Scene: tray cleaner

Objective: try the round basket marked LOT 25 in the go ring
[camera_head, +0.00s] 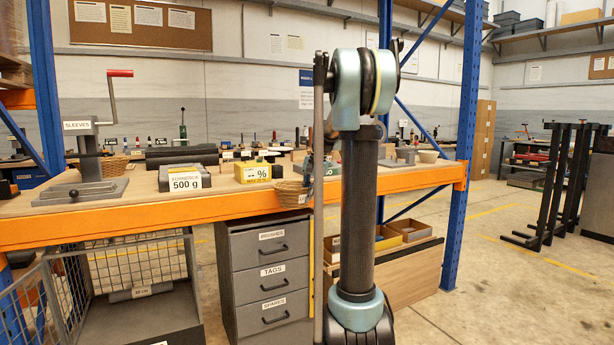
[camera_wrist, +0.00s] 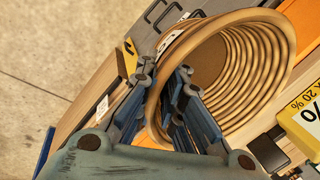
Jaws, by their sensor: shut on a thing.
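A round tan basket (camera_head: 290,194) hangs at the orange front edge of the bench, just left of my arm, in the head view. In the wrist view the basket (camera_wrist: 277,75) is large and tilted, its ribbed inside showing. My gripper (camera_wrist: 160,85) is shut on its wall near the rim, one finger inside and one outside. A white tag shows on the basket, but its lot number is not readable. In the head view my arm hides most of the gripper. A green piece with a partly hidden white marking (camera_head: 327,196) shows behind my arm; I cannot tell whether it is the go ring.
A yellow meter marked % (camera_head: 252,172) stands left of the basket, beside a 500 g block (camera_head: 185,179). A SLEEVES press (camera_head: 90,165) stands further left. Other baskets sit by the press (camera_head: 113,166) and at right (camera_head: 428,156). Grey drawers (camera_head: 268,270) stand below.

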